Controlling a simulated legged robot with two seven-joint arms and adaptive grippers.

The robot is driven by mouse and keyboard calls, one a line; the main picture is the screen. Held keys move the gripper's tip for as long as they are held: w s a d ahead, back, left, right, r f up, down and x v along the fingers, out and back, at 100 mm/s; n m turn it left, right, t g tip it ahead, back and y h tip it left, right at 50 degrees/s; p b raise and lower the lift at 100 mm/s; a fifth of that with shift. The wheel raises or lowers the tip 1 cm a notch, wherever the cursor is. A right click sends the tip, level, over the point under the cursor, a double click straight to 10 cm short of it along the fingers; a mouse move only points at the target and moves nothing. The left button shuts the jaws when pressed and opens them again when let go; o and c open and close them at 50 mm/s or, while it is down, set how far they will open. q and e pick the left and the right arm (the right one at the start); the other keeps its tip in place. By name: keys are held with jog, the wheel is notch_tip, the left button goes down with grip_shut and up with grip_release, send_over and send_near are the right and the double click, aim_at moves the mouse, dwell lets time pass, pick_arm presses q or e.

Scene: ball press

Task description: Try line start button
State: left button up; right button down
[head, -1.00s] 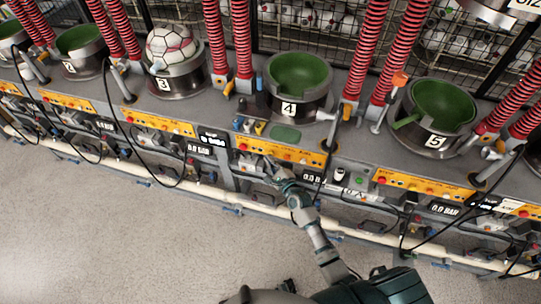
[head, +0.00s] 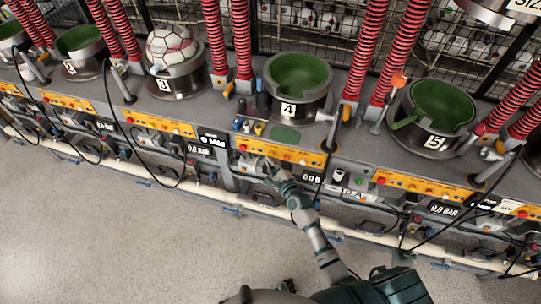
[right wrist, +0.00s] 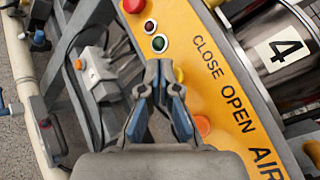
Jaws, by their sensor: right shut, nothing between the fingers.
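My right gripper (head: 270,166) is at the front lower edge of the yellow control panel (head: 280,153) below the press numbered 4 (head: 290,108). In the right wrist view its fingertips (right wrist: 159,66) are shut with nothing between them. They are just below a green button (right wrist: 159,44) on the yellow panel (right wrist: 225,90); I cannot tell whether they touch the panel. A small red button (right wrist: 150,25) and a larger red knob (right wrist: 133,5) are beyond the green one. No label reading "line start" is legible. My left gripper is not in view.
A pale pipe (head: 240,206) runs along the front below the panels. Black cables hang before it. Press 3 holds a ball (head: 172,45); press 5 (head: 440,105) is open. An orange button (right wrist: 203,125) is right of my fingers. The floor in front is clear.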

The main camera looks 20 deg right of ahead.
jog(key=shift+s+a, duration=0.25)
jog(key=shift+s, duration=0.1)
jog(key=shift+s, duration=0.1)
jog(key=shift+s+a+p, duration=0.65)
jog(key=shift+s+a, duration=0.05)
jog(key=shift+s, duration=0.3)
jog(key=shift+s+a+p, duration=0.6)
jog(key=shift+s+a, duration=0.1)
jog(key=shift+s, duration=0.3)
